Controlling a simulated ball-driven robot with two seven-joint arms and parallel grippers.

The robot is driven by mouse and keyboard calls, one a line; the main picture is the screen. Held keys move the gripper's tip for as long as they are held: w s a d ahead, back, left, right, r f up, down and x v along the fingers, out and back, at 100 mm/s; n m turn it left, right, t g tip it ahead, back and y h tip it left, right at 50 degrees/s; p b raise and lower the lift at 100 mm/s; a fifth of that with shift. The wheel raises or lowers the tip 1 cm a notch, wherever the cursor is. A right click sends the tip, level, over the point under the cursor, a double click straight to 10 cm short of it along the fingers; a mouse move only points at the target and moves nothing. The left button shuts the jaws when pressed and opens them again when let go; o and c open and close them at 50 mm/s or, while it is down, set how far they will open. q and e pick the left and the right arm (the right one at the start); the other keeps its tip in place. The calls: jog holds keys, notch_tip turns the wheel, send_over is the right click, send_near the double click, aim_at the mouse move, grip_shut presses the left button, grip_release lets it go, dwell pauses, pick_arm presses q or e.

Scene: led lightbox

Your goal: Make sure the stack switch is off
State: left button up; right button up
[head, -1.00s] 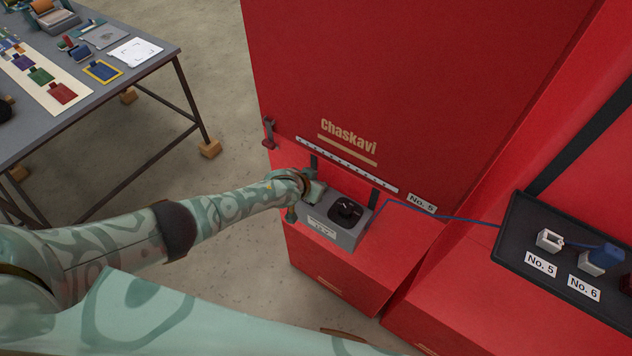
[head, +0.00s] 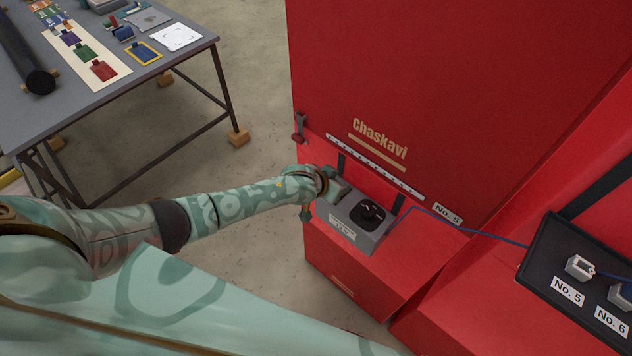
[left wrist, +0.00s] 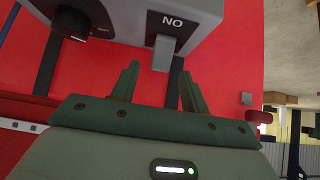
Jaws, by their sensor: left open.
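The switch is a grey box (head: 352,233) on the red cabinet's ledge. It has a black rotary knob (head: 371,212) on top and a white label on its front. In the left wrist view, the box (left wrist: 120,12) shows part of the dark knob (left wrist: 70,22), a "NO" label and a grey tab (left wrist: 163,54) sticking out. My left gripper (head: 338,190) is at the box's left end. In the left wrist view, my left gripper (left wrist: 160,76) is open, with the tab in front of the gap between its fingers. I cannot tell the switch's setting. My right gripper is not in view.
The red cabinet (head: 400,70) rises behind the box. A blue cable (head: 470,231) runs right to a black tray (head: 545,262) with plugs labelled No. 5 and No. 6. A grey table (head: 60,110) with coloured tags stands at upper left, with open floor between.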

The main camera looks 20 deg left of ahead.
pick_arm(q)
jog(key=v, duration=1.2)
jog(key=shift+s, duration=0.2)
jog(key=shift+a+r, duration=0.15)
